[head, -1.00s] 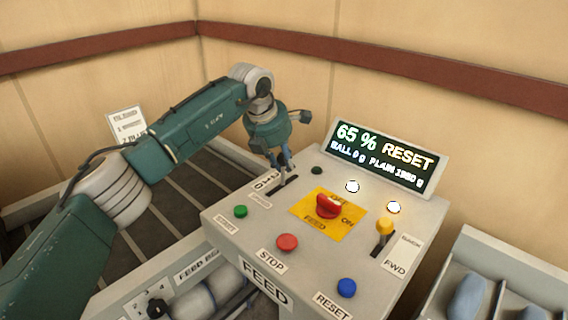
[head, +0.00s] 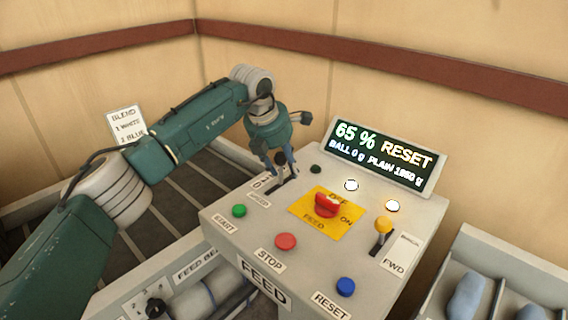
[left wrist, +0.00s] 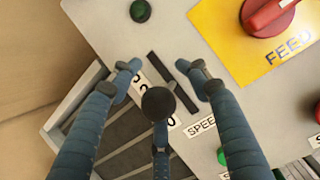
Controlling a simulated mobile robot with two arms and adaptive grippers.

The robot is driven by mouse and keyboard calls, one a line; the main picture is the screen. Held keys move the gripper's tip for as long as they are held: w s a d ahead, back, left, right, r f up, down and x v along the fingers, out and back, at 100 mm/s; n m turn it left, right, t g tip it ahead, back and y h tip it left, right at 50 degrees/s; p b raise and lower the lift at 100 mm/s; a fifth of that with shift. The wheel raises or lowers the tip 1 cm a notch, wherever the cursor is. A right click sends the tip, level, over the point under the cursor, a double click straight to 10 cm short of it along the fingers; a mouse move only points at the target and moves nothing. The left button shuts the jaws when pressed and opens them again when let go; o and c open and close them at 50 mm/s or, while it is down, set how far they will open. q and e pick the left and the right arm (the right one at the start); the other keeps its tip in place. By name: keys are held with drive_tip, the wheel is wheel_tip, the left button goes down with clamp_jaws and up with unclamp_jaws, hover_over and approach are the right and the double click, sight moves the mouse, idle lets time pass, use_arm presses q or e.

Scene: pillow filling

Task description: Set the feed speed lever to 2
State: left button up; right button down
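The grey control box carries the feed speed slot (left wrist: 172,82) at its back left, with a number scale beside it and a "SPEED" label. A round black knob (left wrist: 157,103) shows between my fingers in the left wrist view and appears to be the lever's top. My left gripper (head: 280,165) is over this slot. In the left wrist view the left gripper (left wrist: 160,72) has its fingers spread apart, one on each side of the knob, with gaps between. Fingers and knob hide part of the scale, so I cannot read the lever's setting. My right gripper is not in view.
A red rotary FEED switch (head: 326,205) on a yellow plate is right of the slot. Green START (head: 239,210), red STOP (head: 286,241) and blue RESET (head: 346,287) buttons line the front. A yellow-topped lever (head: 383,224) stands at right. The display (head: 388,157) reads 65 % RESET.

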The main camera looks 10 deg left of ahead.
use_arm(q)
drive_tip(key=shift+a+r, duration=0.1)
drive_tip(key=shift+r, duration=0.1)
drive_tip(key=shift+a+r, duration=0.1)
drive_tip(key=shift+r, duration=0.1)
drive_tip(key=v, duration=1.1)
drive_tip(key=shift+r, duration=0.2)
drive_tip(key=shift+s, duration=0.15)
